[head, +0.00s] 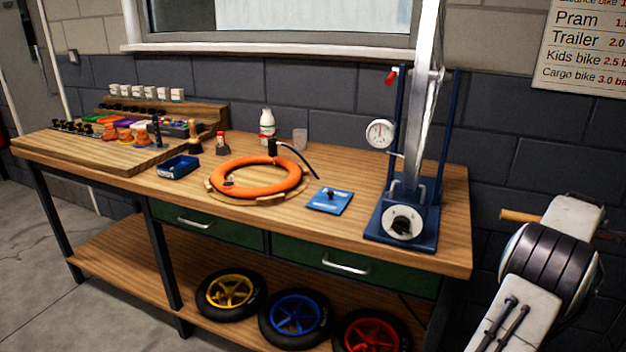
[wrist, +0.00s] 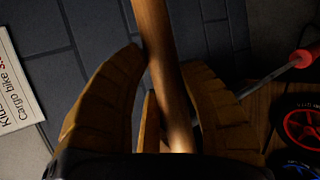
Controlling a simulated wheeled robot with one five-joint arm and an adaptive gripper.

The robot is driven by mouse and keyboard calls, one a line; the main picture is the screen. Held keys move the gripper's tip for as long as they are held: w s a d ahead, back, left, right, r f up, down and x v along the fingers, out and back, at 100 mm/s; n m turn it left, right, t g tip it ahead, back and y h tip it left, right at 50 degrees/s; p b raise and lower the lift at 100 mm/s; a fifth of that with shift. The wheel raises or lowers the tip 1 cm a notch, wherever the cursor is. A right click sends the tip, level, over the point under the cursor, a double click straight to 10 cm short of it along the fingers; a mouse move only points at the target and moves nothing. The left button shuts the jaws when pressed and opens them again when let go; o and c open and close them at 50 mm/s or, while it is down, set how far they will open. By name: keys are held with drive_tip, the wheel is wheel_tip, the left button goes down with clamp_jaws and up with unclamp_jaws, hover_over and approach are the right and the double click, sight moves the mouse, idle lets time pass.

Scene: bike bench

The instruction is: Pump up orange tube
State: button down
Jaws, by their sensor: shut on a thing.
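The orange tube (head: 292,183) lies as a plump ring on a round wooden base (head: 215,187) on the bench. A black hose (head: 300,158) rises from an upright black fitting at its back and curves right. The blue pump (head: 428,236) stands at the bench's right end, with a round gauge (head: 380,133), a front dial and a tall silver bar (head: 428,60). My gripper (wrist: 165,58) is shut around a wooden handle (wrist: 153,40), which also pokes out left of my gripper in the head view (head: 517,215). What the handle joins is hidden.
A blue tray (head: 329,201) lies between tube and pump. Several wheels (head: 296,317) are on the lower shelf. A pressure sign (head: 585,45) hangs at right.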

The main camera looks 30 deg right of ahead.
wheel_tip(320, 180, down, 24)
drive_tip(key=b, duration=1.9)
drive_tip(key=shift+f, duration=0.2)
drive_tip(key=shift+d+r, duration=0.1)
drive_tip(key=shift+r, duration=0.15)
drive_tip(key=c, duration=1.2)
unclamp_jaws()
drive_tip(key=o, duration=0.5)
drive_tip(key=shift+f, duration=0.15)
